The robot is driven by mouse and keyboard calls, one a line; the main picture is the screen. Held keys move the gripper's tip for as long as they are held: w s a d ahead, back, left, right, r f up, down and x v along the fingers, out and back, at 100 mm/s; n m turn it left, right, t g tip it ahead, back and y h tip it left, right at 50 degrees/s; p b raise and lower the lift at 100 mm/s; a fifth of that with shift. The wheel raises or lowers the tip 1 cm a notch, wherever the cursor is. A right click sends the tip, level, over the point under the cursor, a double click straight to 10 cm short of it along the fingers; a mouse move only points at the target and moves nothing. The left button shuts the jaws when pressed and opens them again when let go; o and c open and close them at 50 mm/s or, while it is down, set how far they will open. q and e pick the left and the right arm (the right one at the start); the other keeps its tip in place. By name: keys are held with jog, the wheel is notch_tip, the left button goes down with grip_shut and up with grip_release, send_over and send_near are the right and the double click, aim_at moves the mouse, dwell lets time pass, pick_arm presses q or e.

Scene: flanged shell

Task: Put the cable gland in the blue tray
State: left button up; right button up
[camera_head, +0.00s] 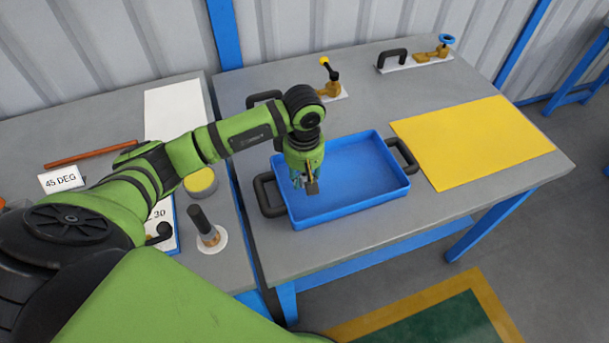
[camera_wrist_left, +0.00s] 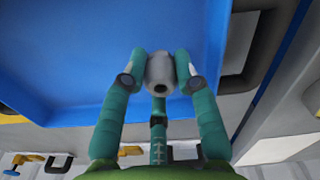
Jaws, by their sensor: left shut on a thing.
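The blue tray (camera_head: 365,165) sits on the grey table, with a black handle at each side. My left gripper (camera_head: 306,183) is over the left part of the tray, pointing down. In the left wrist view, its green fingers (camera_wrist_left: 158,80) are shut on the cable gland (camera_wrist_left: 161,67), a grey rounded piece with a dark hole in its end. The blue tray floor (camera_wrist_left: 80,60) lies behind it in that view. The gland's height above the floor is hard to judge. My right gripper is not in view.
A yellow sheet (camera_head: 470,142) lies right of the tray. Brass-coloured fittings on light plates (camera_head: 334,90) stand at the back. A dark upright cylinder on a white disc (camera_head: 207,232), a yellow-topped round item (camera_head: 201,182) and a "45 DEG" card (camera_head: 61,179) are at left.

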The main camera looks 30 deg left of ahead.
pick_arm(q)
jog(key=shift+f, duration=0.95)
jog(key=o, duration=1)
jog(key=shift+o, duration=0.2)
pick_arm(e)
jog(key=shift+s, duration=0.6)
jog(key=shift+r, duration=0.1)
